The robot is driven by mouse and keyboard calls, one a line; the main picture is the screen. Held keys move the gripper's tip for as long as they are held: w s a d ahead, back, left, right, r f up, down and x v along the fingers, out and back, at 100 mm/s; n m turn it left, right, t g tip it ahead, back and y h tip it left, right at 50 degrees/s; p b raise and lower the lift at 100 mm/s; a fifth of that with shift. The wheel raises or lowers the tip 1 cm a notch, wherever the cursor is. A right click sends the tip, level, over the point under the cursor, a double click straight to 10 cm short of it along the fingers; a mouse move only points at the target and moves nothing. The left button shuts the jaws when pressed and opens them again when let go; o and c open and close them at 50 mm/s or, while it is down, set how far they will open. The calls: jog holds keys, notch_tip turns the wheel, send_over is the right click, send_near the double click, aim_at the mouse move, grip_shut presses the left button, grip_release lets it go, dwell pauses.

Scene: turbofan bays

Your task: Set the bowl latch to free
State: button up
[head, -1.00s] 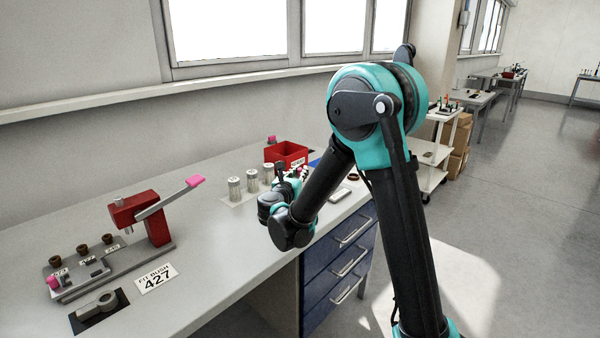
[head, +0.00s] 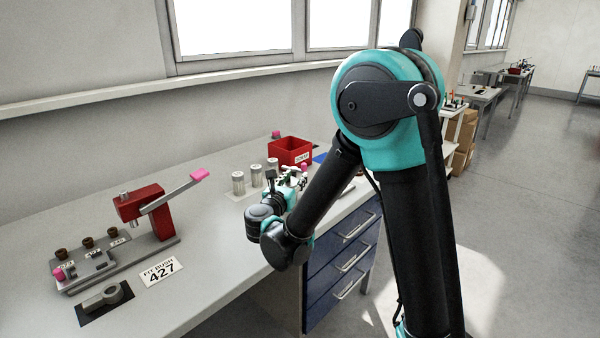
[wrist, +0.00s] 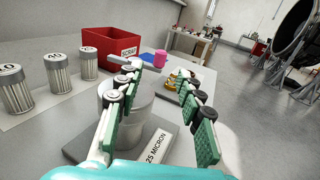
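My gripper (wrist: 160,78) is open in the wrist view, its two green-padded fingers apart. Between and beyond the fingers is a pale grey round body, likely the bowl (wrist: 143,108), on a grey base with a "25 MICRON" label (wrist: 157,146). The fingers overlap parts of it, and contact cannot be told. A pink knob (wrist: 160,58) shows just past the fingertips; I cannot tell whether it belongs to the latch. The latch and its setting are not clearly visible. In the head view my gripper (head: 288,178) is small above the bench's right part, and my wrist hides the bowl.
A red SCRAP bin (head: 290,150) stands behind my gripper. Several metal filter cylinders (head: 256,176) stand to its left. A red lever press (head: 145,212) with a pink handle sits at the bench's left, beside a "FIT BUSH 427" card (head: 161,271). The bench between is clear.

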jog(key=shift+v, duration=1.45)
jog(key=w+d+r+n+t+y, duration=0.2)
jog(key=w+r+n+t+y, duration=0.1)
jog(key=r+n+y, duration=0.65)
jog(key=s+d+f+n+g+h, duration=0.5)
jog(key=s+d+f+n+g, duration=1.1)
jog(key=s+d+f+n, duration=0.8)
jog(key=d+f+n, duration=0.3)
jog(key=n, duration=0.2)
jog(key=shift+s+d+f, duration=0.15)
jog(key=shift+s+d, duration=0.15)
jog(key=shift+s, duration=0.1)
